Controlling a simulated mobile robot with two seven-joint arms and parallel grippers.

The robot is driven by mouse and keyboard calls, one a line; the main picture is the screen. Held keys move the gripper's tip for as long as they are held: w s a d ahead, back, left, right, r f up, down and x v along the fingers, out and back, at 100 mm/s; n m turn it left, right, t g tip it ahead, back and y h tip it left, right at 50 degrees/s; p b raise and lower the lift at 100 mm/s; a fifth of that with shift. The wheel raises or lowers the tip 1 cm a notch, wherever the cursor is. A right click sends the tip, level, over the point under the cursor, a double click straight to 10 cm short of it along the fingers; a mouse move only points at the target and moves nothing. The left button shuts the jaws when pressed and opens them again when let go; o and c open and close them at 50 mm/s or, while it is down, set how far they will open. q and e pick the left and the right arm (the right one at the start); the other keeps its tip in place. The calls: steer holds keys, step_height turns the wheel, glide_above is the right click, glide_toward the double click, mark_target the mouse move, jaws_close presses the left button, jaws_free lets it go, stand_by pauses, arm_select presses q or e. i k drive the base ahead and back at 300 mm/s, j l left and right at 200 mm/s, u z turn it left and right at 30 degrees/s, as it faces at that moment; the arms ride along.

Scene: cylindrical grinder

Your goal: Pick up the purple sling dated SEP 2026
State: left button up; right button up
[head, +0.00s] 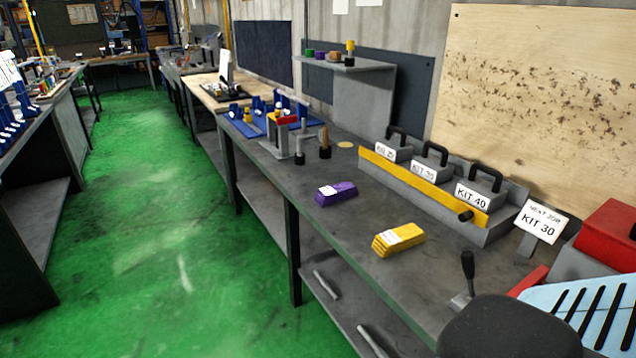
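A purple sling (340,196), folded into a flat bundle, lies on the dark grey workbench (300,218) near its front edge, in the middle of the head view. A white label (329,190) is on its top; its date is too small to read. A similar yellow sling (399,241) with a white label lies on the bench, nearer and to the right. A small purple roll (320,56) is on the wall shelf at the back.
A grey rack (490,236) with a yellow front strip holds handled kit blocks along the wall. A "KIT 30" sign (541,221) stands right of it. Wooden-topped pegs (324,146) stand behind the purple sling. The bench around both slings is clear. Green floor (180,240) lies open left.

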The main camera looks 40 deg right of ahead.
mark_target(324, 196)
steer(key=i, duration=2.85)
steer(key=i+z, duration=0.25)
steer(key=i, duration=0.15)
steer(key=z, duration=3.05)
